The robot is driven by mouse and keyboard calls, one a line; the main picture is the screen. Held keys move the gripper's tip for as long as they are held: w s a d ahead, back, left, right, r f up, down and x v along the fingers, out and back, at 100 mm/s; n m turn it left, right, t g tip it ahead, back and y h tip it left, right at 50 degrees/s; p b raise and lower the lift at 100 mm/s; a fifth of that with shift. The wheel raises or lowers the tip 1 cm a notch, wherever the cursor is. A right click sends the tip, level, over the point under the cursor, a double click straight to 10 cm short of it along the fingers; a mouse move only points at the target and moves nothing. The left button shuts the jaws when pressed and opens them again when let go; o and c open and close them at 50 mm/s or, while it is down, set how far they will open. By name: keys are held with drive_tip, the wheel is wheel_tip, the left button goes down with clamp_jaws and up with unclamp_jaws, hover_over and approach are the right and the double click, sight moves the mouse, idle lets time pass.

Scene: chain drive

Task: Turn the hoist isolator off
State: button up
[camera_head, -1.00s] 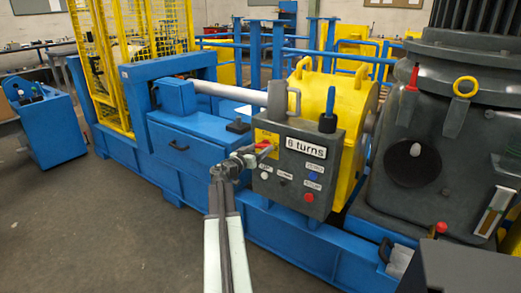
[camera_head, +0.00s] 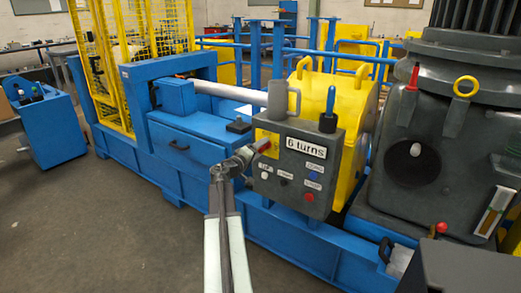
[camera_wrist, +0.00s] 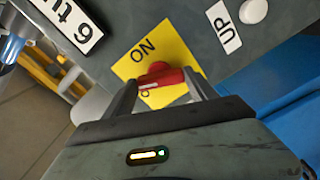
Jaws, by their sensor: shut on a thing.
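The hoist isolator is a red handle (camera_wrist: 160,77) on a yellow plate (camera_wrist: 140,62) marked "ON", seen close up in the wrist view. More lettering below the handle is mostly hidden. In the head view the yellow plate (camera_head: 266,136) sits at the upper left of the grey control box (camera_head: 318,186), with a little red showing beside my gripper. My gripper (camera_wrist: 163,88) has one finger on each side of the red handle and is shut on it. In the head view my gripper (camera_head: 253,150) reaches up to the plate from below.
A blue machine frame (camera_head: 190,147) lies left; grey floor is open in front.

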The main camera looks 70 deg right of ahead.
drive_tip(key=n, duration=0.4)
drive_tip(key=shift+n, duration=0.4)
idle(0.4)
drive_tip(key=o, duration=1.4)
drive_tip(key=shift+c, duration=0.2)
drive_tip(key=v, duration=0.7)
drive_tip(key=shift+a, duration=0.4)
